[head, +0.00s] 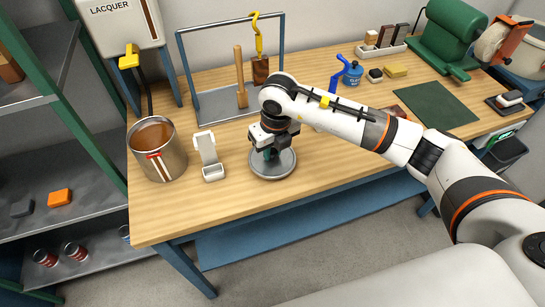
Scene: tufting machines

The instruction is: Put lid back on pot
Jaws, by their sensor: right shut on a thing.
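The open pot (166,167) is a metal can with brown lacquer showing in its top. It stands upright on the left part of the wooden bench. The lid (272,170) is a round grey metal disc to the right of the pot, lying flat on or just above the bench; I cannot tell which. My right gripper (270,152) points down over the middle of the lid and is shut on its knob, which the fingers mostly hide. My left gripper is not in view.
A white stand (210,158) is between the pot and the lid. Behind are a metal rack (205,102) with a hanging brush and a wooden-handled tool. A lacquer tank (122,22) stands behind the pot. A green mat (433,105) lies at right. The bench's front edge is clear.

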